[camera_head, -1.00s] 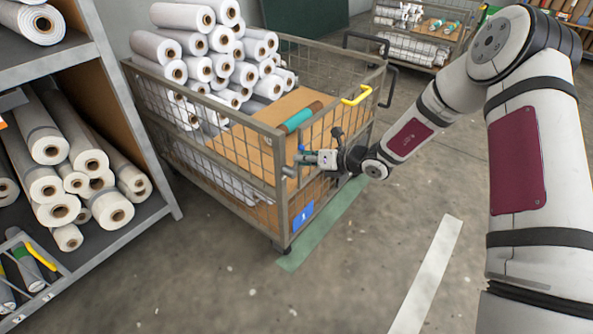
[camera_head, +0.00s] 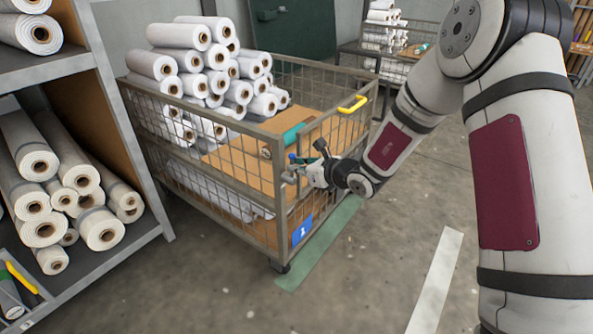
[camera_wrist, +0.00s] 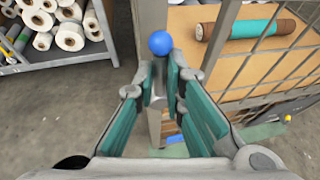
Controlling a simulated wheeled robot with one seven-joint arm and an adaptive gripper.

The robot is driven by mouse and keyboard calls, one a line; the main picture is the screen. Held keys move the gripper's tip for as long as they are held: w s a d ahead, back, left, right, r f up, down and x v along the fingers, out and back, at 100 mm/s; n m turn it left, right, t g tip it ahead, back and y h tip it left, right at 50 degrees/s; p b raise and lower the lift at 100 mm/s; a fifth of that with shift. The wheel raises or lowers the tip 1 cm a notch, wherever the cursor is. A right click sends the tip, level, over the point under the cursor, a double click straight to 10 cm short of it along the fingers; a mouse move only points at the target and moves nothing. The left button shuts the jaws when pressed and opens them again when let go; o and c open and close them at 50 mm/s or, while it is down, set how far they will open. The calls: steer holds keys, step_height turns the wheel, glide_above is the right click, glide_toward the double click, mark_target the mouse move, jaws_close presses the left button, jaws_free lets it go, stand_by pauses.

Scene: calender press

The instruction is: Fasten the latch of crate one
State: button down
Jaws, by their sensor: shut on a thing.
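Crate one is the wire-mesh crate (camera_head: 280,208) with a blue label (camera_head: 302,230) low on its near end. The end panel carries a yellow handle (camera_head: 352,104). My gripper (camera_head: 293,173) is at the near corner post, at the edge of that panel. In the wrist view, my gripper (camera_wrist: 160,95) has its teal-padded fingers on both sides of a narrow metal latch lever (camera_wrist: 157,84) topped by a blue ball (camera_wrist: 160,43). It is shut on this lever. The fingers hide the lower lever, and I cannot tell whether the latch is engaged.
White rolls (camera_head: 215,80) are stacked in the crate, with a teal and brown roll (camera_head: 290,135) near its end panel. A grey shelf (camera_head: 85,62) of rolls stands at the left. The floor (camera_head: 215,295) in front is clear, with a green strip (camera_head: 325,245) beside the crate.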

steer(key=shift+s+f, duration=0.1)
steer(key=shift+f, duration=0.05)
steer(key=c, duration=1.9)
jaws_free()
steer(key=shift+c, duration=0.2)
steer(key=v, duration=1.2)
